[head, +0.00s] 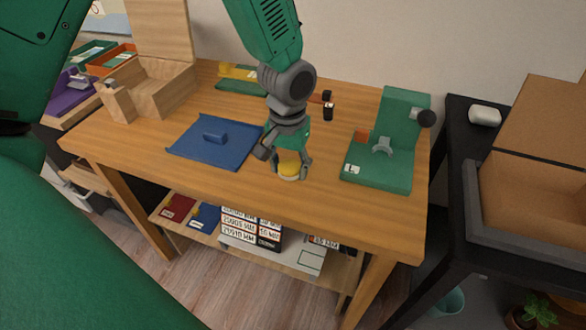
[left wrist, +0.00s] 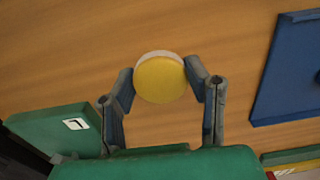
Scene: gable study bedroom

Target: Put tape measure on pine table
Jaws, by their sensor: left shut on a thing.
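The tape measure (head: 288,168) is a round yellow disc with a pale rim. My left gripper (head: 285,162) is shut on it from above, at the front middle of the pine table (head: 330,205). In the left wrist view the tape measure (left wrist: 160,80) sits between the two fingertips of the left gripper (left wrist: 159,82), with the wood surface behind it. I cannot tell whether it touches the table top. My right gripper is not in view.
A blue tray-like piece (head: 190,150) lies to the left on the table, and a green stand (head: 385,165) with a dark knob is to the right. An open wooden box (head: 165,88) stands at the back left. Bare wood lies between them. A dark side table (head: 450,190) adjoins at right.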

